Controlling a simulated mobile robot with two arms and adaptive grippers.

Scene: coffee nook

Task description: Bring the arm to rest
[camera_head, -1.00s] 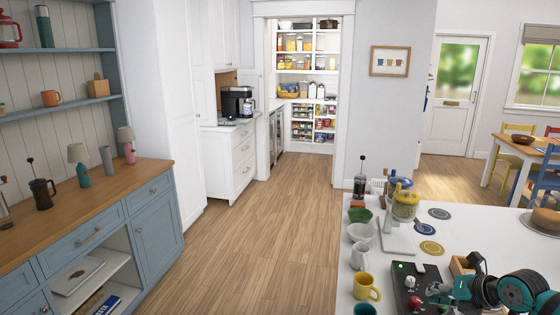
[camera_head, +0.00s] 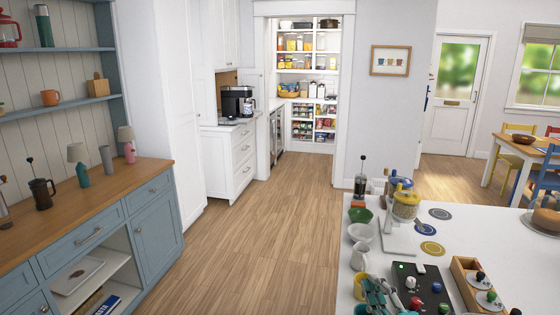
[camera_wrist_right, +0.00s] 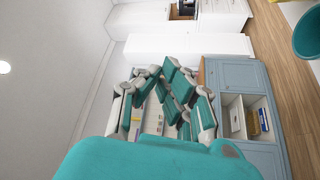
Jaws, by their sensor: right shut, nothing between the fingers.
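My right gripper (camera_head: 385,296), teal and grey, is at the bottom edge of the head view, above the near left part of the white counter (camera_head: 470,230). It is shut and empty. Its fingers also show in the right wrist view (camera_wrist_right: 168,98), folded together with nothing between them. In the head view it covers most of a yellow mug (camera_head: 358,285). A teal mug (camera_head: 365,310) is beside it at the bottom edge. My left gripper is not in view.
A white pitcher (camera_head: 359,258), a white bowl (camera_head: 361,233) and a green bowl (camera_head: 360,215) line the counter's left edge. A black control panel (camera_head: 420,290) and a wooden box (camera_head: 463,272) stand right of the gripper. The floor (camera_head: 270,240) to the left is clear.

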